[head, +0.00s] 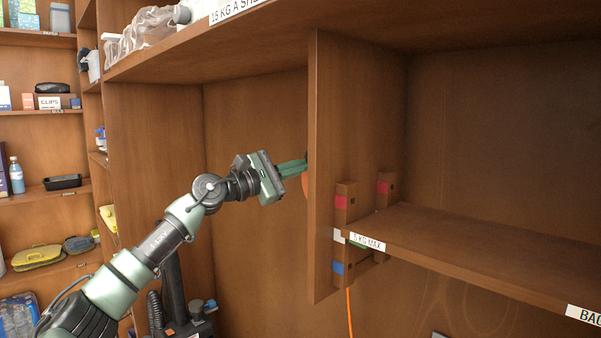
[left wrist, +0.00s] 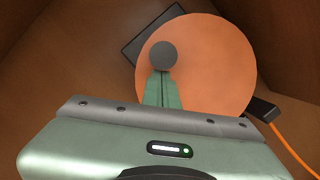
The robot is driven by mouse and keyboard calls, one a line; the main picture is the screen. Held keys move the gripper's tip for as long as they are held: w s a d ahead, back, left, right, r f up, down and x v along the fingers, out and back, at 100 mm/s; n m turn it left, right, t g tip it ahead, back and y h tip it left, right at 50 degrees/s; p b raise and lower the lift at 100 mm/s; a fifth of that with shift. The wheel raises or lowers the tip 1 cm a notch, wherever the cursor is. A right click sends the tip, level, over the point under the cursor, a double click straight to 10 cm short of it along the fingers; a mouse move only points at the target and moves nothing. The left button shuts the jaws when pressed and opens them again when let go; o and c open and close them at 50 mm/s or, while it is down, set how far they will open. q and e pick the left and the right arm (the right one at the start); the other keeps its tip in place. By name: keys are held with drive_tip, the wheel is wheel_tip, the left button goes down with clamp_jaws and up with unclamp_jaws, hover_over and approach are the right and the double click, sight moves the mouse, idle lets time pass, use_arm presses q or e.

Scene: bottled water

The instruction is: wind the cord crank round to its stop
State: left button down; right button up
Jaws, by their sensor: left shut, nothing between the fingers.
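The cord crank is an orange disc (left wrist: 215,60) with a dark grey round knob (left wrist: 163,54), seen in the left wrist view. In the head view only a sliver of the orange disc (head: 305,184) shows; the upright panel hides the rest. My left gripper (head: 303,166) reaches in from the left, its green fingers pointing at the disc. In the left wrist view the fingers (left wrist: 162,75) are shut together, empty, with their tips at the knob's lower edge; whether they touch it I cannot tell. My right gripper is not in view.
A wooden upright panel (head: 329,130) stands just right of my left gripper. A shelf (head: 470,236) with brown blocks (head: 346,202) at its left end lies beyond it. An orange cord (head: 349,310) hangs below. Overhead is a loaded shelf (head: 200,52).

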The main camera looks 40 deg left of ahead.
use_arm(q)
drive_tip(key=shift+d+r+m+g, duration=0.2)
drive_tip(key=shift+d+r+m, duration=0.1)
drive_tip(key=shift+m, duration=0.45)
drive_tip(key=shift+d+r+m+g, duration=0.2)
drive_tip(key=shift+d+m, duration=0.05)
drive_tip(key=shift+m, duration=0.5)
drive_tip(key=shift+d, duration=0.1)
drive_tip(key=shift+m, duration=0.3)
